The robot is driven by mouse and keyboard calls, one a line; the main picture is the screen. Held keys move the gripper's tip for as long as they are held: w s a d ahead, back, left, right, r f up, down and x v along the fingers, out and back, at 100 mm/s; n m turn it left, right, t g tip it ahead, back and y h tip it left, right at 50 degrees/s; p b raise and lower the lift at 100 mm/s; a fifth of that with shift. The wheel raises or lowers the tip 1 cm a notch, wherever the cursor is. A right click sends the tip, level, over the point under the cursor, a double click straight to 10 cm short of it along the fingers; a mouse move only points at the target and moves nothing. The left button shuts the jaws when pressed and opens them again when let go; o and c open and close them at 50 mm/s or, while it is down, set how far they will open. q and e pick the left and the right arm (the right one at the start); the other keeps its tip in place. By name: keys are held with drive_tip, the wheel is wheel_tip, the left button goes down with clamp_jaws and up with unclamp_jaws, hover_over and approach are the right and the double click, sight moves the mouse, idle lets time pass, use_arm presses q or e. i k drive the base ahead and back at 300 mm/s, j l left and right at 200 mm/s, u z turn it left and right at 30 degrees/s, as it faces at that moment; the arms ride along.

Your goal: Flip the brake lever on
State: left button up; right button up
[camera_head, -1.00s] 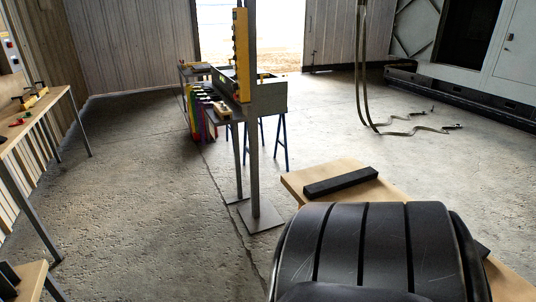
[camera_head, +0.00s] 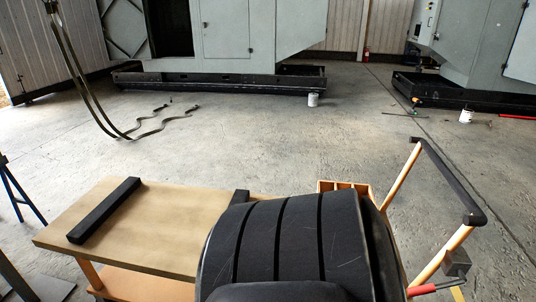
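A cart with a tan wooden top (camera_head: 165,225) stands in front of me, with an orange frame. Its black push handle (camera_head: 452,180) on orange posts rises at the right. Low on this handle side, a red grip (camera_head: 435,287) sticks out near a small dark grey block (camera_head: 456,262). The red grip looks like the brake lever, but I cannot tell its setting; its left end is hidden behind a large black ribbed shape at the bottom middle. Neither of my grippers shows.
Two black bars (camera_head: 104,209) lie across the cart top; the second is partly hidden. An orange slotted holder (camera_head: 345,187) sits near the handle. Grey machine cabinets (camera_head: 238,38) stand behind. The concrete floor between is mostly clear.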

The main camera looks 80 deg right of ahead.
sight(430, 287)
drive_tip(key=k+z, duration=0.15)
drive_tip(key=z, duration=3.85)
drive_tip(key=k+l, duration=0.05)
